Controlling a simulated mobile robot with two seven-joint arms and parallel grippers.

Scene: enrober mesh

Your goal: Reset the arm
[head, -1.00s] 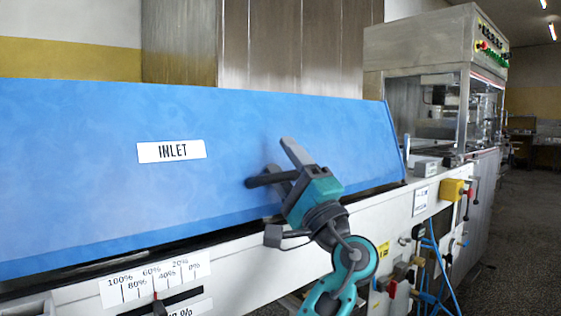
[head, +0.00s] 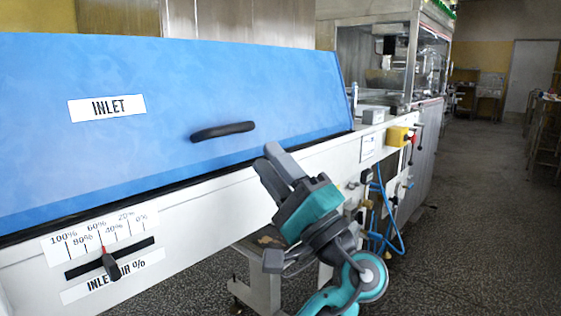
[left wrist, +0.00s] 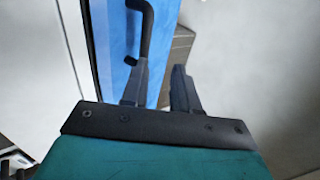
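My left gripper (head: 271,166) is in front of the machine's white side rail, to the lower right of the black handle (head: 222,132) on the blue inlet cover (head: 270,105). It is apart from the handle and holds nothing. In the left wrist view its two fingers (left wrist: 160,85) stand apart with an empty gap between them. The handle (left wrist: 146,35) shows beyond the left finger there. The cover looks closed. My right gripper is in neither view.
The white machine body carries a slider (head: 110,263) with a percent scale at the lower left. A yellow box (head: 397,136) and blue hoses (head: 384,215) are on the machine to the right. Open grey floor (head: 480,220) lies at the right.

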